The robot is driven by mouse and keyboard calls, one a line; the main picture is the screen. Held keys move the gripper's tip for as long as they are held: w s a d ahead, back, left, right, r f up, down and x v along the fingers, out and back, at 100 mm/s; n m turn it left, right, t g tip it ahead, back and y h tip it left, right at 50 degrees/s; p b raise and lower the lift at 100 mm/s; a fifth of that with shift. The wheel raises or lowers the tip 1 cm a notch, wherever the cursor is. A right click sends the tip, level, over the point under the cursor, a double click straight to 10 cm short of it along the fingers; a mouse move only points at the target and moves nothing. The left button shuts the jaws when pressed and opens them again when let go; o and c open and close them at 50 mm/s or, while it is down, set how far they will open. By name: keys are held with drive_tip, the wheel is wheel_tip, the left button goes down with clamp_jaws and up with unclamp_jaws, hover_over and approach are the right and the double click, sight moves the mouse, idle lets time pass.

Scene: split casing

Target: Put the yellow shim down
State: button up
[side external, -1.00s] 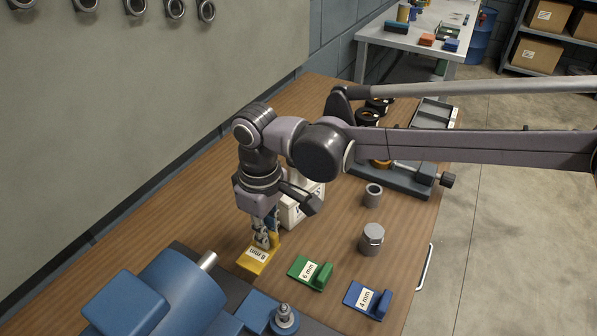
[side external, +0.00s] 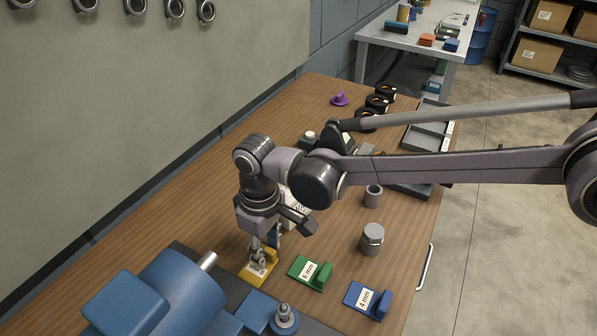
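The yellow shim (side external: 262,271) is at the near end of the wooden bench, left of the green shim, with its label partly covered by a finger. It looks level and low, at or very near the bench top. My gripper (side external: 262,257) points down at the yellow shim's raised grip, with one finger in front of the label. The far finger is partly hidden, so I cannot tell whether the fingers still clamp the grip.
A green 6 mm shim (side external: 306,271) and a blue 4 mm shim (side external: 365,299) lie to the right. A blue machine (side external: 173,291) with a metal shaft is at the near left. A hex-topped metal part (side external: 372,239) and a grey sleeve (side external: 373,196) stand further right.

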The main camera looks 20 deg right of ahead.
sight(267, 246)
wheel_tip(267, 246, up, 12)
drive_tip(key=w+d+r+m+t+y, duration=0.1)
drive_tip(key=d+r, duration=0.2)
drive_tip(key=d, duration=0.4)
drive_tip(key=w+d+r+m, duration=0.1)
drive_tip(key=w+d+r, duration=0.1)
drive_tip(key=d, duration=0.4)
drive_tip(key=s+d+m+t, duration=0.2)
drive_tip(key=s+d, duration=0.2)
drive_tip(key=d, duration=0.7)
drive_tip(key=s+d+m+t, duration=0.2)
drive_tip(key=s+d+m, duration=0.15)
drive_tip(key=d, duration=0.75)
drive_tip(key=s+d+f+m+t, duration=0.1)
drive_tip(key=s+d+f+t, duration=0.1)
drive_tip(key=s+d+f, duration=0.3)
drive_tip(key=shift+s+d+f+h, duration=0.15)
drive_tip(key=shift+s+d+h, duration=0.35)
drive_tip(key=shift+d, duration=0.7)
drive_tip(key=shift+o, duration=1)
drive_tip(key=shift+s+d+f+m, duration=0.2)
drive_tip(key=shift+s+d+m, duration=0.05)
drive_tip(key=shift+s, duration=0.05)
